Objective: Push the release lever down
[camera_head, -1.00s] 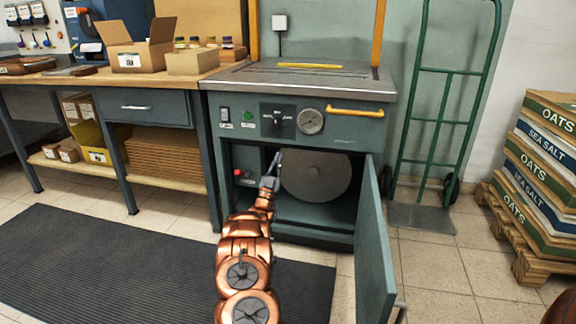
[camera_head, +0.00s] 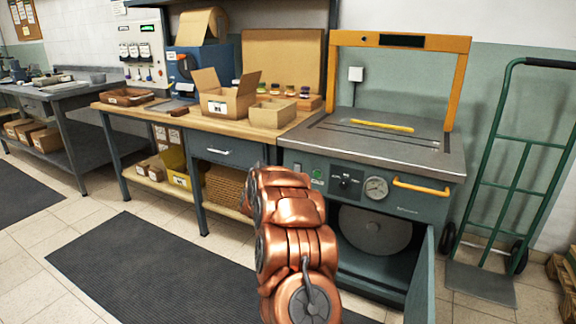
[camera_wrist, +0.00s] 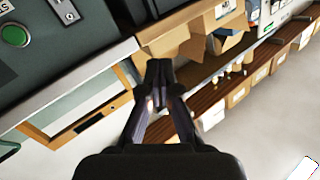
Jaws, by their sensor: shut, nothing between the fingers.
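The teal machine (camera_head: 420,206) stands right of my arm in the head view, its lower door (camera_head: 422,280) open and a grey disc (camera_head: 375,230) inside. I cannot make out a release lever for certain; the left part of the opening is hidden behind my arm. A yellow bar handle (camera_head: 421,187) is on the front panel, beside a gauge (camera_head: 376,188). My gripper (camera_wrist: 160,68) is shut and empty in the wrist view, apart from the machine's panel and its green button (camera_wrist: 15,36). In the head view my arm hides it.
A workbench (camera_head: 225,132) with an open carton (camera_head: 227,98) adjoins the machine on the left. A green hand truck (camera_head: 513,150) stands to the right. An orange frame (camera_head: 400,40) rises over the machine top. A dark mat (camera_head: 140,268) lies on the floor.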

